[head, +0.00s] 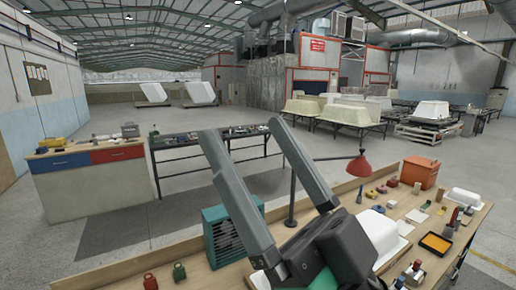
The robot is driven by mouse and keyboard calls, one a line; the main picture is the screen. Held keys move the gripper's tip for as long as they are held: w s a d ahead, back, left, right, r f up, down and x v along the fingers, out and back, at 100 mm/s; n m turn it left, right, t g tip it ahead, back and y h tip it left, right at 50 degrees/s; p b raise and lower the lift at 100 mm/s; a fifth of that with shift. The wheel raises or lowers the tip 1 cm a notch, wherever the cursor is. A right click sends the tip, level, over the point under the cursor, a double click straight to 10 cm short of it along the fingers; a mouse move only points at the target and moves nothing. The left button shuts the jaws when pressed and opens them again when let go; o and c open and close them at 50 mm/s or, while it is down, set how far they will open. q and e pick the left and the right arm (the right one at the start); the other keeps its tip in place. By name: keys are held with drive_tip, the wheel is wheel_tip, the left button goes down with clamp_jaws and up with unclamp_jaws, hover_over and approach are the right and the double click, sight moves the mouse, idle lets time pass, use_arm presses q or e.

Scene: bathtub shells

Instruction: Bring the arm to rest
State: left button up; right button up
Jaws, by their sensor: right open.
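My right gripper (243,128) is in the middle of the head view, raised above the wooden workbench (190,277). Its two long grey fingers point up and to the left, well apart, with nothing between them. The dark gripper body and wrist hide part of the bench at the bottom centre. My left gripper is not in view.
A red lamp (358,166) stands close behind the gripper, and a teal slatted unit (226,235) sits left of it. A white shell (379,236), an orange box (419,172), an orange-filled tray (435,243) and several small items crowd the bench's right side.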

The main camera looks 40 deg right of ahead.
drive_tip(key=shift+r, duration=0.1)
wheel_tip(320, 180, up, 25)
drive_tip(key=p, duration=2.5)
drive_tip(key=shift+r+y+p, duration=0.15)
drive_tip(key=shift+y+p, duration=0.15)
drive_tip(key=shift+w, duration=0.1)
